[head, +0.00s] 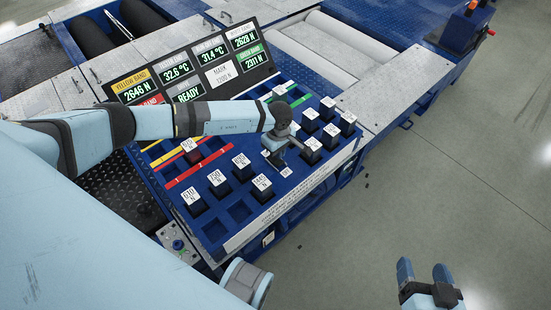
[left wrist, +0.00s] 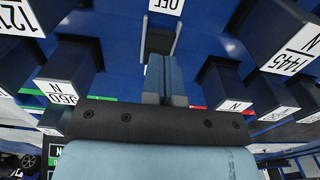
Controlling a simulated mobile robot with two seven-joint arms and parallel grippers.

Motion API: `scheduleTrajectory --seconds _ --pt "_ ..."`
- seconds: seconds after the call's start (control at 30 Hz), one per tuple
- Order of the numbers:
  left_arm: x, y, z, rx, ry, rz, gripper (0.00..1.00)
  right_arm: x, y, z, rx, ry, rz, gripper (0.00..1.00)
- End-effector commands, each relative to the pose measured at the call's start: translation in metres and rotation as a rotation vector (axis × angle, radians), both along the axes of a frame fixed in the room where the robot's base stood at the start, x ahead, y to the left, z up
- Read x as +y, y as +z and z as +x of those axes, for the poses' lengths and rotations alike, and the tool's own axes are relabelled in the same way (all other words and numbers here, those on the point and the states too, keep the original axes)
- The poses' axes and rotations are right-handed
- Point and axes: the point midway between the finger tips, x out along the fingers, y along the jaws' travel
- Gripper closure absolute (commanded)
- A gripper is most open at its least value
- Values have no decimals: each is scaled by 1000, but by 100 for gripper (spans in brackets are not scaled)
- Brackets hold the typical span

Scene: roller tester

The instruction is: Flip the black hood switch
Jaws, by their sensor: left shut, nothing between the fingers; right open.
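The blue console panel (head: 232,212) holds several black blocks with white weight labels. My left gripper (head: 277,160) is shut and empty, pointing down among the blocks. In the left wrist view its closed blue fingertips (left wrist: 165,72) are close to a dark, hood-like piece (left wrist: 160,40) below a white label reading OFF (left wrist: 166,5); this looks like the black hood switch. I cannot tell whether they touch. The arm and gripper hide the switch in the head view. My right gripper (head: 426,275) is open and empty over the floor at the lower right.
Labelled blocks stand close on both sides of my left gripper, such as the 1445 block (left wrist: 276,45) and the 960 block (left wrist: 65,85). A display board (head: 190,72) stands behind the panel. Grey rollers (head: 350,45) lie beyond. Floor (head: 450,190) at right is clear.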

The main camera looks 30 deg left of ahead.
Motion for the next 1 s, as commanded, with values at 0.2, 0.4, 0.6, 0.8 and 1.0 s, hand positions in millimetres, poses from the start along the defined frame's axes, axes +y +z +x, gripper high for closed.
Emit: scheduleTrajectory --seconds 0.2,0.4,0.6,0.8,1.0 --pt "0 0 0 0 0 0 100 0 0 0 1 2 -1 30" --pt "0 0 0 0 0 0 100 0 0 -1 0 3 -1 30" --pt "0 0 0 0 0 0 100 0 0 -1 0 1 0 30" --pt "0 -3 0 0 0 0 100 0 -3 0 0 1 0 30" --pt "0 -6 0 0 0 0 100 0 -5 0 0 1 -1 30"
